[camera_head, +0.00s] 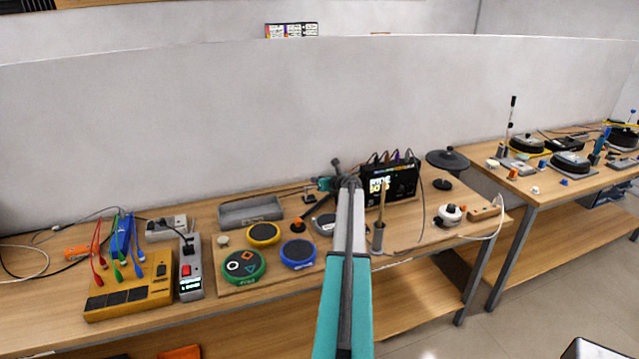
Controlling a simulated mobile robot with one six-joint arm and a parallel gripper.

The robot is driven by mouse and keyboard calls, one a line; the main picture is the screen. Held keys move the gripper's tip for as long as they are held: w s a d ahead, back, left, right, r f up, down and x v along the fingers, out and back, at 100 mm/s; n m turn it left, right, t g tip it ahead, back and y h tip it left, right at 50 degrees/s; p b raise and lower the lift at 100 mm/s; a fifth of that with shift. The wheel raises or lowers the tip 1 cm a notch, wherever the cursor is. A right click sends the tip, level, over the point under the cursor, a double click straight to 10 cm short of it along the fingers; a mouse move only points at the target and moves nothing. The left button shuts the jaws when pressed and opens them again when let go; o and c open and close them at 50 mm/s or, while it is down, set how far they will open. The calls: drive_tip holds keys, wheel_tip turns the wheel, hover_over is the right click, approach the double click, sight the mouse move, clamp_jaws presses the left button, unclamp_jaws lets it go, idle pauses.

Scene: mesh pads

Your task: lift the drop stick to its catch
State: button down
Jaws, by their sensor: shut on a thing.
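My gripper (325,184) is at the far end of my arm, over the back part of the near bench. It is small, and my own arm partly hides it. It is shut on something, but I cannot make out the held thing. A thin tan stick (381,205) stands upright in a grey holder (378,238), just right of my arm. It may be the drop stick; I see no clear catch on it. My gripper appears to be left of this stick and apart from it.
A black box (403,184) with bright lettering stands behind the stick. Round coloured pads (243,266), a grey tray (250,211) and a yellow box (130,290) with leads lie left. A black disc stand (447,161) and white round device (449,215) are right. A second bench (545,190) stands further right.

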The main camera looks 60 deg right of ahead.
drive_tip(key=shift+w+r, duration=0.1)
drive_tip(key=shift+w, duration=0.1)
drive_tip(key=c, duration=1.6)
unclamp_jaws()
drive_tip(key=shift+s, duration=0.1)
drive_tip(key=shift+s, duration=0.1)
drive_tip(key=shift+b+v, duration=2.05)
drive_tip(key=shift+v, duration=4.75)
drive_tip(key=shift+c, duration=0.2)
